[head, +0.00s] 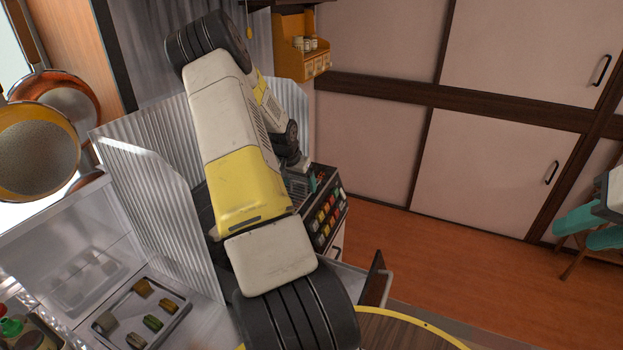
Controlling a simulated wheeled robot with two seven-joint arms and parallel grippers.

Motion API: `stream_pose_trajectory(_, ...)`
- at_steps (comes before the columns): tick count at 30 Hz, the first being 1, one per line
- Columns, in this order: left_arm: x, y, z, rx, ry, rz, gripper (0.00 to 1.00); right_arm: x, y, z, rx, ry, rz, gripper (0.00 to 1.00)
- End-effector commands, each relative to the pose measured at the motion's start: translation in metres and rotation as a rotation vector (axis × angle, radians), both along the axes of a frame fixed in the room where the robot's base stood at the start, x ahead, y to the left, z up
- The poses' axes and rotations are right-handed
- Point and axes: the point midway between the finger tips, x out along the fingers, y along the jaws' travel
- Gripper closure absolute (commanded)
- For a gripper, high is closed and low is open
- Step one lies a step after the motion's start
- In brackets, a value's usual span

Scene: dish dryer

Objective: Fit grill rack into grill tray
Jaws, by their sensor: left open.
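My left arm fills the middle of the head view, folded at the top. My left gripper (298,162) is small and partly hidden behind my arm, above a dark unit with coloured pieces. It is open, and I see nothing held in it. I cannot make out the grill rack or the grill tray for certain; my arm hides much of the work area. My right gripper is not in view.
The dark unit (339,191) stands just right of my arm. Corrugated metal panels (160,195) stand to its left. A shallow tray (177,326) with several small pieces lies at lower left. Pans (38,150) hang at far left. Open wooden floor (440,260) lies right.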

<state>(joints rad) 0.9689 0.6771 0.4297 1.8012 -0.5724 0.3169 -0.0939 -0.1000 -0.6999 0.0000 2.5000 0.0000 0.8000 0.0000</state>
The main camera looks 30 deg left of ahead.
Motion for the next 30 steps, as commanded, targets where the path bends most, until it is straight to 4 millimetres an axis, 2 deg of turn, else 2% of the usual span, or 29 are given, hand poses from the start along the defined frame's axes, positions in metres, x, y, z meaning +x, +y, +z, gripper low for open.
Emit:
stream_pose_trajectory(6, 0.000, 0.000, 0.000, 0.000, 0.000, 0.000, 0.18, 0.000, 0.000, 0.000, 0.000, 0.000, 0.000, 0.66)
stream_pose_trajectory(17, 0.000, 0.000, 0.000, 0.000, 0.001, 0.000, 0.88, 0.000, 0.000, 0.000, 0.000, 0.000, 0.000, 0.66)
stream_pose_trajectory(26, 0.000, 0.000, 0.002, 0.001, 0.000, 0.000, 0.91, 0.000, 0.000, 0.000, 0.000, 0.000, 0.000, 0.66)
stream_pose_trajectory(30, 0.000, 0.001, 0.010, 0.002, -0.001, 0.001, 0.91, 0.000, 0.000, 0.000, 0.000, 0.000, 0.000, 0.66)
